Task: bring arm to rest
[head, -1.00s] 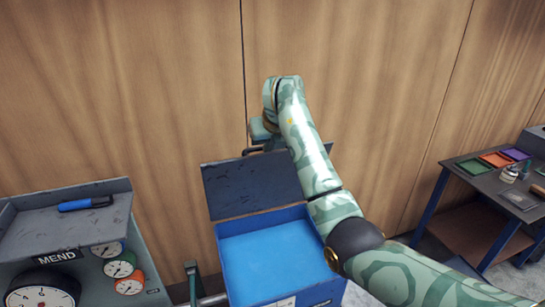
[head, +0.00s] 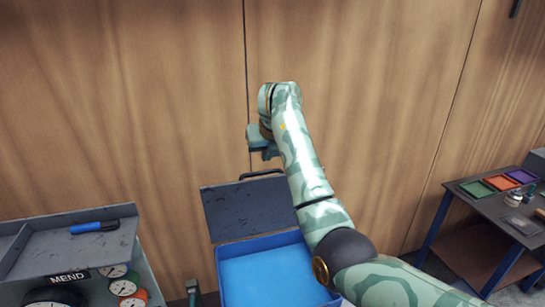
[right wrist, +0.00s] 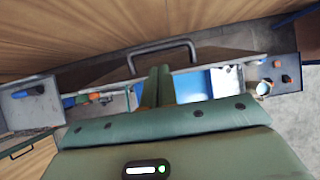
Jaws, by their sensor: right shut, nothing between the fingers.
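My right arm comes in from the lower right of the head view and reaches up over a blue box (head: 275,272) with its dark lid (head: 240,208) raised. My right gripper (head: 269,153) hangs at the end of the arm, above the lid's handle (head: 262,175) and apart from it in the picture. In the right wrist view the two fingers (right wrist: 159,72) are together with nothing between them, and the handle (right wrist: 163,47) shows behind their tips. My left gripper is in neither view.
A gauge bench marked MEND (head: 68,277) stands at left, with a blue marker (head: 95,227) on its top shelf. A dark table (head: 500,208) with coloured trays stands at right. A wooden wall (head: 130,110) closes the back. The space above the box is clear beside my arm.

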